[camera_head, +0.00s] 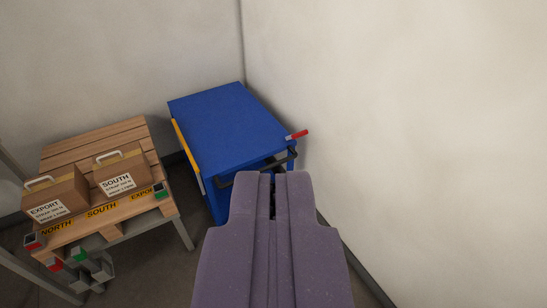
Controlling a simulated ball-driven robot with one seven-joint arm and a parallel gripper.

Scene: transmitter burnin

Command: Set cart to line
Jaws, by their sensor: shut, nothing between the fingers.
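A blue cart (225,128) with a flat, empty top stands in the corner against the walls. A dark handle bar (243,176) runs along its near end, and a red-tipped lever (297,135) sticks out at its right near corner. A yellow strip (186,147) runs along its left side. My purple gripper (274,180) reaches up from the bottom of the view. Its tip overlaps the near end of the cart and hides part of the handle and cart front. The fingers are shut with nothing held. I cannot tell whether they touch the handle. No line shows on the floor.
A wooden slatted table (95,148) stands left of the cart, with boxes labelled EXPORT (56,193) and SOUTH (121,170) on it. A wall (420,130) is close on the right. Some floor (150,265) is bare between table and gripper.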

